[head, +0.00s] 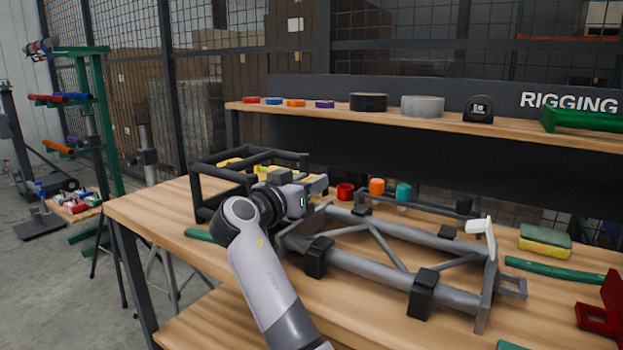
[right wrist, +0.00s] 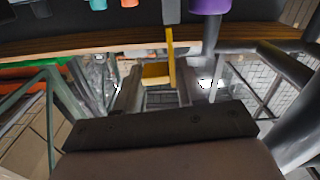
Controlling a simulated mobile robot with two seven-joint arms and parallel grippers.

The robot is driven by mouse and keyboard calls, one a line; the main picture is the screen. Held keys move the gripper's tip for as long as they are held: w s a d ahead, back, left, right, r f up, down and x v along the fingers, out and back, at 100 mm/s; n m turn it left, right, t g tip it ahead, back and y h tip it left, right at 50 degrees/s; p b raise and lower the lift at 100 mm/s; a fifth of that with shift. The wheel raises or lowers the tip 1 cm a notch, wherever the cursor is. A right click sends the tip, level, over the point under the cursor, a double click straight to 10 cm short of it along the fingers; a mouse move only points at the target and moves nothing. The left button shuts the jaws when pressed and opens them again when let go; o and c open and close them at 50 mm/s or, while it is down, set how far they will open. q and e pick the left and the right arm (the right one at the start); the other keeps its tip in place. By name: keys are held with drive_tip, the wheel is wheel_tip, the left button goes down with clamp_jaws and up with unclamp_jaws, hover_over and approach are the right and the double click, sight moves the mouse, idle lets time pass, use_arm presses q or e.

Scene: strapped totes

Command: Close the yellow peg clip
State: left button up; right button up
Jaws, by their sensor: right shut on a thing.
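A yellow peg clip (head: 264,170) shows in the head view just behind my right gripper, by the black bar frame; the gripper hides much of it. My right gripper (head: 308,185) is over the back left of the bench, its arm rising from the bottom middle. In the right wrist view, a yellow piece (right wrist: 155,74) lies between the fingertips of the gripper (right wrist: 157,88), which is shut on it. A thin upright yellow strip (right wrist: 171,58) stands beside that piece. How far the clip is closed cannot be told. My left gripper is not in view.
A black bar frame (head: 203,200) stands at the bench's left. A grey tubular frame (head: 365,263) with black clamps fills the middle. Red (head: 345,191), orange (head: 377,186) and teal (head: 403,191) pieces stand behind it. A sponge (head: 545,240) and red bracket (head: 604,312) lie right.

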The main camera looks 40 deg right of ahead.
drive_tip(key=shift+w+r+n+p, duration=0.25)
drive_tip(key=shift+n+p, duration=0.15)
drive_tip(key=shift+n, duration=0.4)
drive_tip(key=o, duration=0.9)
drive_tip(key=shift+f, duration=0.1)
drive_tip(key=shift+a, duration=0.25)
drive_tip(key=v, duration=0.6)
drive_tip(key=shift+s+a, duration=0.2)
drive_tip(key=shift+a, duration=0.15)
